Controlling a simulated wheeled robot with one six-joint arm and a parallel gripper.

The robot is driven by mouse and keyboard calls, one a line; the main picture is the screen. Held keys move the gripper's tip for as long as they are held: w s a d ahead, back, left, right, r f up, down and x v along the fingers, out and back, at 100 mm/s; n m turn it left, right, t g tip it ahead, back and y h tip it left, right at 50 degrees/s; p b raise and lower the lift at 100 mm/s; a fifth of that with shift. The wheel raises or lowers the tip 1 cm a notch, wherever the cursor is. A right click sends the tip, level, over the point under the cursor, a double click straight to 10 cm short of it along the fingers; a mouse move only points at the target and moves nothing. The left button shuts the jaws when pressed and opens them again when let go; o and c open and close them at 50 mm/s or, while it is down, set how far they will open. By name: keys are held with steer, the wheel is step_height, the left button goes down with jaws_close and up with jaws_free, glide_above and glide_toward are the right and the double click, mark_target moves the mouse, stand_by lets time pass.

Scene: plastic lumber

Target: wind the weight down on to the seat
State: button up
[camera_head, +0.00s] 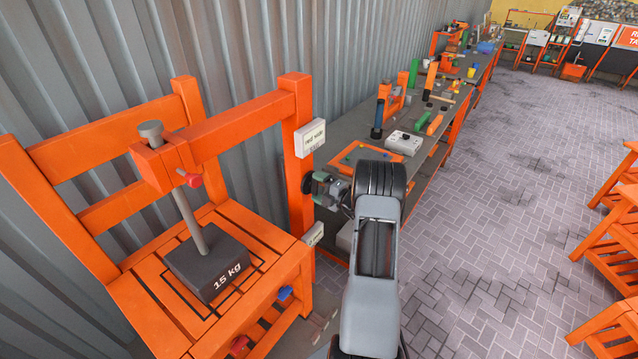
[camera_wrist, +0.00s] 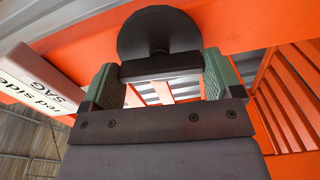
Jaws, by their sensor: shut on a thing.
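The dark grey weight (camera_head: 208,268), marked 15 kg, is at the lower end of a grey rod (camera_head: 190,222). It is over the slatted orange seat (camera_head: 150,305), within a black outline; I cannot tell whether it touches the slats. My gripper (camera_head: 327,190) is at the orange post, at a black round winding wheel (camera_head: 309,184). In the wrist view, its green fingers (camera_wrist: 160,75) are shut on the wheel's dark bar, in front of the black disc (camera_wrist: 157,32).
White label plates (camera_head: 309,138) are on the post beside my gripper. A long workbench (camera_head: 350,125) with tools and a white box (camera_head: 402,142) runs along the corrugated wall. Orange frames (camera_head: 615,225) stand at the right. The paved floor between is clear.

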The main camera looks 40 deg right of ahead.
steer(key=shift+m+p, duration=0.75)
steer(key=shift+m, duration=0.95)
steer(key=o, duration=0.7)
steer(key=shift+o, duration=0.2)
steer(key=shift+s, duration=0.1)
steer(key=b+v, duration=0.3)
steer(key=v, duration=1)
steer(key=shift+s+d, duration=0.2)
steer(key=shift+s, duration=0.1)
